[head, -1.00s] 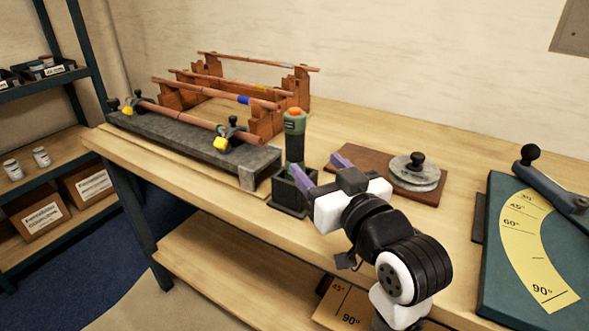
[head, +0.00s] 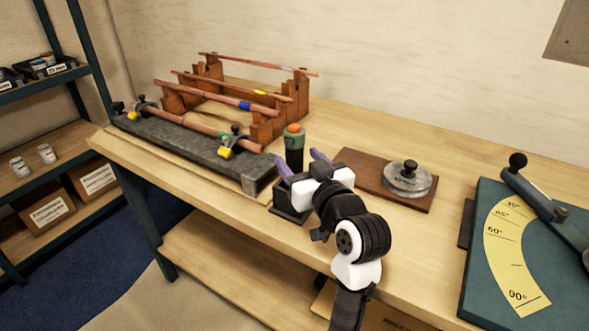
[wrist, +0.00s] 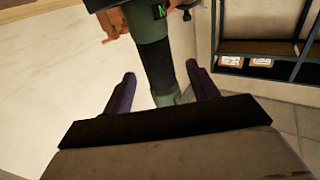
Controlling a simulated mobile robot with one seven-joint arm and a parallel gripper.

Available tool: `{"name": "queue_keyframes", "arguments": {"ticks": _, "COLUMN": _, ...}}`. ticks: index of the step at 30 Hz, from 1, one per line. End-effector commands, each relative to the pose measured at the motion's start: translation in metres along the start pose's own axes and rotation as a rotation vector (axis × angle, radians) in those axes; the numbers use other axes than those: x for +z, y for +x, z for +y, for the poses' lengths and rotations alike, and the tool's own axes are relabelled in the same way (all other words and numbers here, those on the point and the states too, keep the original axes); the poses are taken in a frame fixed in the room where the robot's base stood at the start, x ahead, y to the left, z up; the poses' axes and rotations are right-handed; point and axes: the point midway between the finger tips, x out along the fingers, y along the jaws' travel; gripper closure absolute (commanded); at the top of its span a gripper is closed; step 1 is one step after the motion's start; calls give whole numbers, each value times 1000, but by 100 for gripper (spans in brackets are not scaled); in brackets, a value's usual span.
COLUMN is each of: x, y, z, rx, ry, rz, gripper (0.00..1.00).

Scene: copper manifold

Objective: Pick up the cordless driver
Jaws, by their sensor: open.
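The cordless driver (head: 294,142) is green and black with an orange top. It stands upright in a dark holder (head: 287,213) near the front edge of the workbench. My gripper (head: 299,159) is open, its two purple fingers pointing at the driver from the front, one toward each side of it. In the wrist view the driver (wrist: 152,55) runs down between the open fingers (wrist: 160,72). The fingers and the gripper body hide the driver's lower part in the head view. I cannot tell whether either finger touches it.
A grey fixture (head: 190,145) with a clamped copper pipe lies left of the driver. Wooden racks (head: 265,125) with pipes stand behind it. A brown board (head: 350,170) with a round metal piece is close on the right, and a green angle plate (head: 480,270) lies farther right.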

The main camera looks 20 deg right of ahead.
Motion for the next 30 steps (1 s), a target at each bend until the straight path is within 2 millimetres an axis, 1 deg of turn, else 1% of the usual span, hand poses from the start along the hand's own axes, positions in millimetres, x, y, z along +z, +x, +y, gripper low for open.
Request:
{"name": "queue_keyframes", "arguments": {"ticks": 2, "x": -4, "y": 7, "z": 0, "rx": -2, "ry": 1, "rz": 0, "gripper": 41}}
{"name": "queue_keyframes", "arguments": {"ticks": 6, "x": -10, "y": 28, "z": 0, "rx": -3, "ry": 1, "rz": -2, "gripper": 41}}
{"name": "queue_keyframes", "arguments": {"ticks": 10, "x": -8, "y": 45, "z": 0, "rx": -2, "ry": 2, "rz": -1, "gripper": 41}}
{"name": "queue_keyframes", "arguments": {"ticks": 13, "x": -7, "y": 51, "z": 0, "rx": -2, "ry": 1, "rz": 0, "gripper": 41}}
{"name": "queue_keyframes", "arguments": {"ticks": 19, "x": -6, "y": 52, "z": 0, "rx": -1, "ry": 0, "rz": 0, "gripper": 41}}
{"name": "queue_keyframes", "arguments": {"ticks": 20, "x": -6, "y": 52, "z": 0, "rx": -1, "ry": 0, "rz": 0, "gripper": 43}}
{"name": "queue_keyframes", "arguments": {"ticks": 30, "x": -6, "y": 51, "z": 0, "rx": -1, "ry": 0, "rz": 0, "gripper": 87}}
